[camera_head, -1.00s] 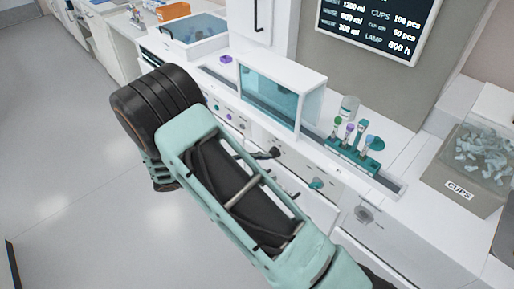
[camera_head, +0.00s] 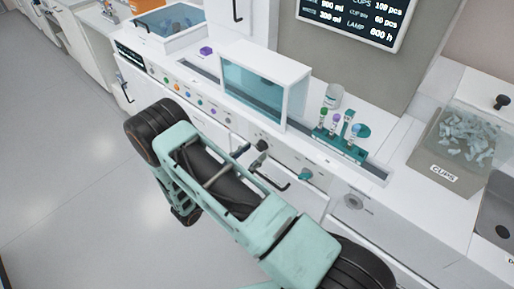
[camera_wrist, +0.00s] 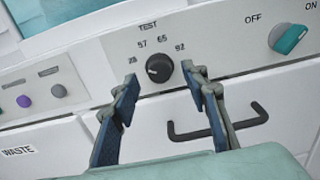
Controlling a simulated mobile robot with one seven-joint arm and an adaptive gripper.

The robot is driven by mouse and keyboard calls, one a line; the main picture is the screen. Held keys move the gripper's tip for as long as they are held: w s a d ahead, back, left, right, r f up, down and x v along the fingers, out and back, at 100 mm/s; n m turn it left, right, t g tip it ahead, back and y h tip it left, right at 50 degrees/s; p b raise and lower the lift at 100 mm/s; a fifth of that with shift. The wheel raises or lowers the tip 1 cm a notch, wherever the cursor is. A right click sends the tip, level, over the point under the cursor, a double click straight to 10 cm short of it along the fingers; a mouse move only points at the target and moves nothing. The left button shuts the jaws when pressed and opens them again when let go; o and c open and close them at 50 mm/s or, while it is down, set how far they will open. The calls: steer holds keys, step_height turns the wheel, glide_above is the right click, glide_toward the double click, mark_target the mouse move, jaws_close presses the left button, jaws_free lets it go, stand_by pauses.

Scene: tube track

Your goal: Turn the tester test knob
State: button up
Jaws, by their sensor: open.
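The test knob (camera_wrist: 159,68) is a round black dial with a white pointer mark, under the word TEST and a ring of printed numbers, in the wrist view. In the head view the knob (camera_head: 262,145) shows small on the white front panel. My gripper (camera_wrist: 162,88) is open and empty. Its two blue-padded fingers point up at the panel, one on each side of the knob and a little below it in the picture. The knob lies in line with the gap between the fingertips. I cannot tell how far the tips are from the panel.
A teal OFF/ON knob (camera_wrist: 289,38) is to the right of the test knob. A black drawer handle (camera_wrist: 217,124) lies below. Purple and grey buttons (camera_wrist: 59,91) are to the left. A tube rack (camera_head: 340,145) and a cups bin (camera_head: 447,160) stand on top.

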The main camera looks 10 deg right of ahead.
mark_target(261, 146)
steer(key=shift+x, duration=1.45)
steer(key=shift+c, duration=0.6)
jaws_close()
